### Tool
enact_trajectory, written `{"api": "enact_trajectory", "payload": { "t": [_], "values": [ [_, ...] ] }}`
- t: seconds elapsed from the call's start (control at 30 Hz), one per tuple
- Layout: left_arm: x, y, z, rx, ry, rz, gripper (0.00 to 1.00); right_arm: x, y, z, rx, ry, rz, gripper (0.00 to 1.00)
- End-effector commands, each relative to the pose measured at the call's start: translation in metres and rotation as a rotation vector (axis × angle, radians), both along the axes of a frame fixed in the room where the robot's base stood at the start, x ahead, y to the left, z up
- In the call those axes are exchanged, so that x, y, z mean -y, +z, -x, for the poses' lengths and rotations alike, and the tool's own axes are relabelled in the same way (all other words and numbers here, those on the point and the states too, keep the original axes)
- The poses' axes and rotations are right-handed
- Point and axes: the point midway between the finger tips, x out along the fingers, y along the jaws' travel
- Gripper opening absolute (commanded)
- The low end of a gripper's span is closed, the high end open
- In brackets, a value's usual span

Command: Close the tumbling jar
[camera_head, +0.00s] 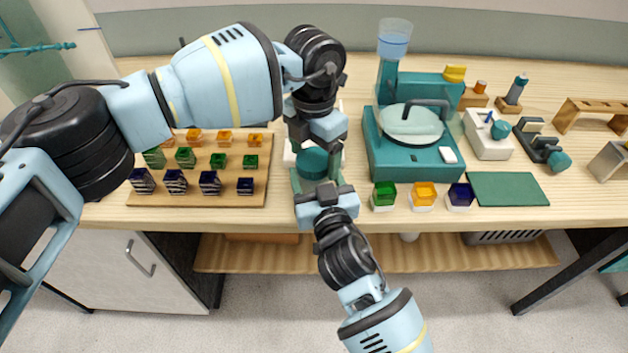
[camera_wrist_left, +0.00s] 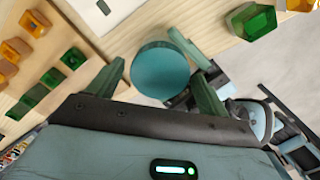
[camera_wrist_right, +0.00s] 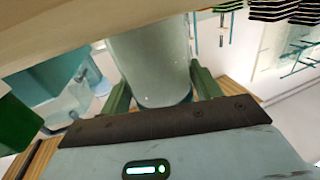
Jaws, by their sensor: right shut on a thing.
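The tumbling jar has a translucent body (camera_wrist_right: 150,62) and a round teal lid (camera_head: 313,163). It is near the table's front edge. My right gripper (camera_head: 315,180) reaches in from the front and is shut on the jar, one finger on each side in the right wrist view. My left gripper (camera_wrist_left: 160,72) is above the jar, its green fingers on either side of the teal lid (camera_wrist_left: 160,68), with slim gaps showing. It looks open. The lid is at the jar's end; I cannot tell how firmly it is seated. The left hand partly hides the jar in the head view.
A wooden board (camera_head: 225,195) with several coloured blocks lies to the left. A teal machine (camera_head: 410,165) with a round plate stands close on the right. Green, amber and blue blocks sit in front of it, beside a green mat (camera_head: 507,189).

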Motion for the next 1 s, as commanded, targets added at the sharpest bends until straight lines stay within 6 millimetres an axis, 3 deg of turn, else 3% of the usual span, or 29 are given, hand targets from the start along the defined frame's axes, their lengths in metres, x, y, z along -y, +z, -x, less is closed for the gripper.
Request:
{"api": "enact_trajectory", "payload": {
  "t": [0.33,0.47,1.0],
  "values": [
    [0.000,0.001,0.000,0.000,0.000,0.000,0.87,0.000,-0.001,0.000,-0.001,0.000,-0.001,0.00],
    [0.000,0.010,0.000,0.001,0.000,0.000,0.87,0.000,-0.001,0.000,-0.001,0.000,-0.001,0.00],
    [0.000,0.104,0.000,0.002,0.001,0.001,0.87,0.000,-0.001,0.000,-0.001,0.000,-0.001,0.00]
  ]
}}
